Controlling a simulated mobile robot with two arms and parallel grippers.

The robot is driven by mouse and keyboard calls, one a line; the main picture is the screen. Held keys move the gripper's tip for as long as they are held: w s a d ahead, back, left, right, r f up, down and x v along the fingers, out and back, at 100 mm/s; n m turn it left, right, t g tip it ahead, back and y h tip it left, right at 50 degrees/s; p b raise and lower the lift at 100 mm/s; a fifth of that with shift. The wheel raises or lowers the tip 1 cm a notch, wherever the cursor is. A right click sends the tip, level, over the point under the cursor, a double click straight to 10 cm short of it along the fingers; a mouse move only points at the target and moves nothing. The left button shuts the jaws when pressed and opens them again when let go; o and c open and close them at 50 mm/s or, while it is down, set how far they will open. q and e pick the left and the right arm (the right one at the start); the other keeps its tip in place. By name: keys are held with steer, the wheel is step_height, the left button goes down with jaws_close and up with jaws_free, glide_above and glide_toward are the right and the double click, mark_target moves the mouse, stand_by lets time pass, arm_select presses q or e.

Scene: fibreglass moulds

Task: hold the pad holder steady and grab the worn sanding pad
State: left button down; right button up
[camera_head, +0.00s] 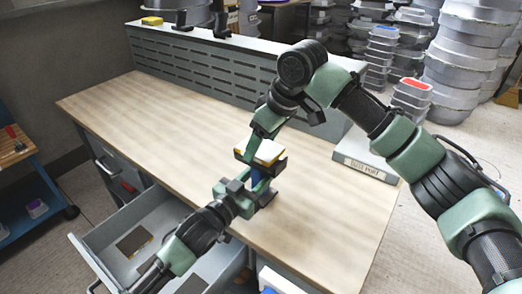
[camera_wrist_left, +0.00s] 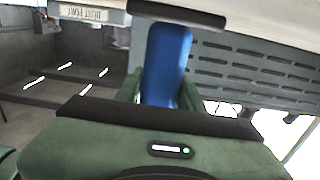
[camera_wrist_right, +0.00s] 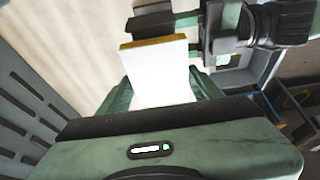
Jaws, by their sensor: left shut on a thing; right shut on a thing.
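The pad holder shows as a blue handle (camera_head: 257,177) in the head view, above the workbench. My left gripper (camera_head: 258,189) is shut on this handle, which stands out large between the fingers in the left wrist view (camera_wrist_left: 166,65). The worn sanding pad (camera_head: 268,150) is a pale slab with a yellow-brown edge, just above the blue handle. My right gripper (camera_head: 262,143) is shut on the pad, and the pad's white face fills the space between its fingers in the right wrist view (camera_wrist_right: 158,78). Whether pad and holder touch is hidden by the grippers.
The wooden workbench top (camera_head: 130,105) is mostly clear. A slotted grey panel (camera_head: 200,60) runs along its back. A labelled grey box (camera_head: 366,163) stands at the right. An open drawer (camera_head: 88,250) with a brown sheet (camera_head: 134,241) juts out at lower left.

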mark_target(261, 147)
step_height(261, 147, up, 8)
steer(key=shift+r, duration=0.2)
arm_select(q)
steer(key=c, duration=0.8)
jaws_free()
